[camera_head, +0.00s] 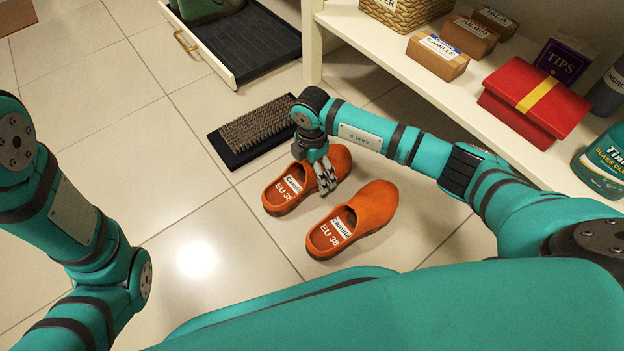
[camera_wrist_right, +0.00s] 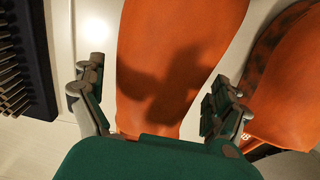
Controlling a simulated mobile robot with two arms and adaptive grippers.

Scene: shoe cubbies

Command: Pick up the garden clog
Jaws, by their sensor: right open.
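Two orange garden clogs marked "EU 38" stand on the tiled floor, the left clog (camera_head: 342,161) beside the right clog (camera_head: 372,208). My right gripper (camera_head: 327,185) is over the left clog, covering part of its top. In the right wrist view, the fingers of this gripper (camera_wrist_right: 154,86) are open and spread to either side of the left clog (camera_wrist_right: 180,40), with a shadow cast on it. The right clog (camera_wrist_right: 290,95) shows at the right edge there. My left arm enters from the left; its gripper is out of the picture.
A bristled boot brush (camera_head: 256,126) lies behind the clogs. An open drawer with a black tray (camera_head: 240,45) is at the top left.

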